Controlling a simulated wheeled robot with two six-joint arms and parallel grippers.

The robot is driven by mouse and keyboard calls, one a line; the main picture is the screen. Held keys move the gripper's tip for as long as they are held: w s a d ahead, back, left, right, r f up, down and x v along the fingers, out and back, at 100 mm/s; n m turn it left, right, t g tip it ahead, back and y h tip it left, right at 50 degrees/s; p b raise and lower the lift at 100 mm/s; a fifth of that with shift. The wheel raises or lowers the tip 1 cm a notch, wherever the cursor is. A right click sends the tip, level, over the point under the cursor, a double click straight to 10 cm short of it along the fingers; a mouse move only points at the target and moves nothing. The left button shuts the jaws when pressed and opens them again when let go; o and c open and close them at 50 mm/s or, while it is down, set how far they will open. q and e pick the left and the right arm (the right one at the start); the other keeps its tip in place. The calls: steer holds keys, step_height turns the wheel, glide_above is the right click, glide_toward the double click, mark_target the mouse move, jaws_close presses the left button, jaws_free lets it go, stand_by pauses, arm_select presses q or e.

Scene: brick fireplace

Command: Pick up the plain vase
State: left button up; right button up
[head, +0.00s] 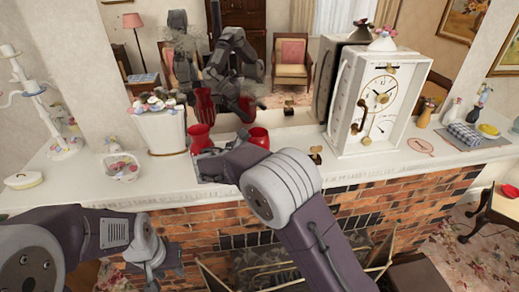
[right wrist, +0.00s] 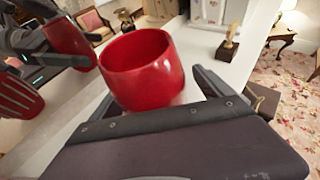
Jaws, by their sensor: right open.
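A smooth, plain red vase (head: 260,138) stands on the white mantel, partly hidden by my right gripper. In the right wrist view the plain vase (right wrist: 140,72) is upright, with its open rim showing, between the spread fingers of my right gripper (right wrist: 152,92). That gripper (head: 222,157) is open, low over the mantel. Another red vase (head: 200,137) stands to its left; a ribbed red vase (right wrist: 15,97) shows at the left of the wrist view. My left gripper (head: 155,262) is empty-looking in front of the fireplace; its jaws are unclear.
A mirror behind the mantel reflects my arm and red shapes. A white flower pot (head: 162,132) stands left, a white clock (head: 378,105) right. A small gold ornament (head: 316,155) sits between vase and clock. The brick fireplace (head: 400,200) is below.

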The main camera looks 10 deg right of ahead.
mark_target(264, 138)
steer(key=shift+s+d, duration=0.1)
steer(key=shift+s, duration=0.1)
steer(key=shift+w+f, duration=0.15)
steer(key=shift+w, duration=0.2)
steer(key=c, duration=1.1)
steer(key=shift+s, duration=0.1)
steer(key=c, duration=0.8)
steer(key=shift+r, duration=0.65)
step_height(264, 138, up, 3)
steer(key=shift+r+b, duration=0.1)
steer(key=shift+b, duration=0.55)
steer(key=s+d+r+b, duration=0.3)
steer(key=s+r, duration=0.3)
steer(key=s, duration=0.4)
steer(key=shift+s+d+r, duration=0.25)
steer(key=shift+d, duration=0.35)
